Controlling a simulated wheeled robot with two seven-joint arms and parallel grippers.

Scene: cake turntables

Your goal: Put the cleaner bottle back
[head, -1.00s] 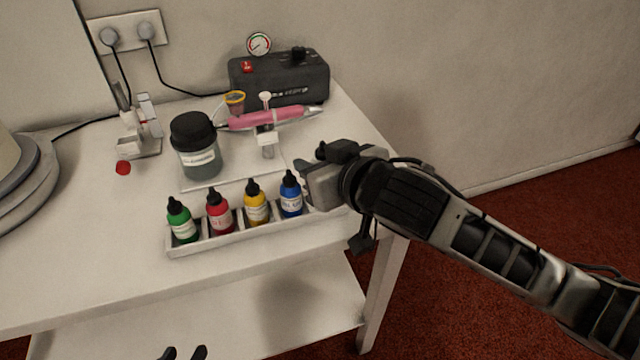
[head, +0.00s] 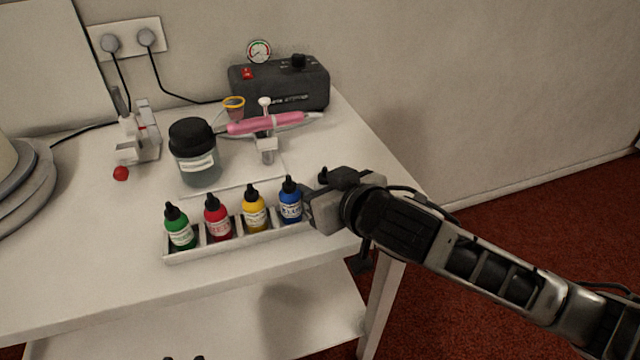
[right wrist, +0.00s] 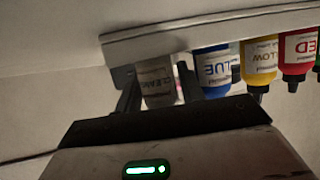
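The cleaner bottle (right wrist: 157,85), pale grey with a label beginning "CLEAN", is between the fingers of my right gripper (right wrist: 158,92) in the right wrist view. It is at the end of the bottle tray (head: 205,247), beside the blue bottle (head: 291,205); whether its base rests in the tray is not clear. My right gripper hides it in the head view, where the hand is at the tray's right end. The fingers appear shut on it; its cap end is hidden. My left gripper (head: 185,358) shows only two separate dark tips at the bottom edge.
Yellow (head: 254,212), red (head: 217,220) and green (head: 180,232) bottles stand in the tray. A dark-lidded jar (head: 196,160), a pink airbrush (head: 265,123) on a holder and a black compressor (head: 285,88) stand behind. The tabletop left of the tray is clear.

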